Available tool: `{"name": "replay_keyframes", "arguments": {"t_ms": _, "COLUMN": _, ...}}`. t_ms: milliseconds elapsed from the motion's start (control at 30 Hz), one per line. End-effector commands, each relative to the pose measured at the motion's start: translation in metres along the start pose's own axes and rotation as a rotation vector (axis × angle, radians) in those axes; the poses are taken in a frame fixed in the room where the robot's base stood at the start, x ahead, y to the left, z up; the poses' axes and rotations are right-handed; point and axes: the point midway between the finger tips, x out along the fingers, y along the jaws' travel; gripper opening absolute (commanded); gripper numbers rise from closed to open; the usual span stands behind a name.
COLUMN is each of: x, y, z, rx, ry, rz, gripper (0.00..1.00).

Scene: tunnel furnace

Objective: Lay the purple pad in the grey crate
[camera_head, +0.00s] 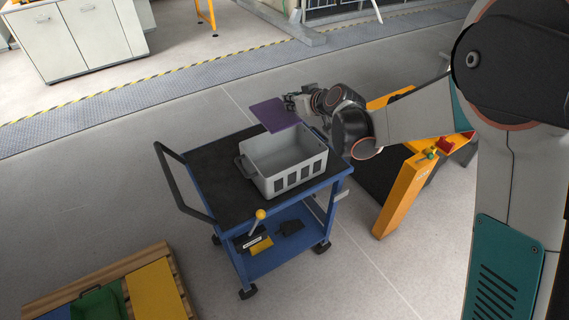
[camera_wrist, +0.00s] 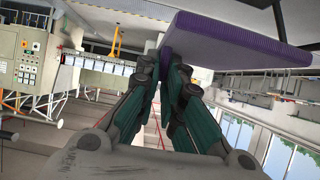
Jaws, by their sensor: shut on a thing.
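The purple pad (camera_head: 275,115) is a thin flat piece above the far edge of the grey crate. In the wrist view the pad (camera_wrist: 235,43) sticks out from between the fingertips toward the upper right. My gripper (camera_head: 293,103) is shut on the edge of the pad and holds it out to the left. In the wrist view my gripper (camera_wrist: 172,70) has its fingers closed together at the pad's near corner. The grey crate (camera_head: 290,180) stands open on a trolley, and the part of its floor that I see is bare. How high the pad is over the crate is hard to tell.
The blue trolley (camera_head: 215,195) has a black top with a handle on the left and a yellow-knobbed lever (camera_head: 260,215) at the front. An orange frame (camera_head: 405,190) stands to the right. A wooden pallet (camera_head: 160,285) with coloured pieces lies at the lower left. The floor left of the trolley is clear.

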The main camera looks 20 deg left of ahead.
Motion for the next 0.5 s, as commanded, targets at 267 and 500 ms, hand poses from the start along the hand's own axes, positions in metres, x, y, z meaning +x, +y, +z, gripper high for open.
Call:
{"name": "replay_keyframes", "arguments": {"t_ms": 267, "x": 0.029, "y": -0.001, "z": 0.050, "rx": -0.003, "ry": 0.000, "rz": -0.005, "gripper": 0.00}}
{"name": "replay_keyframes", "arguments": {"t_ms": 500, "x": 0.057, "y": -0.001, "z": 0.101, "rx": -0.003, "ry": 0.000, "rz": -0.004, "gripper": 0.00}}
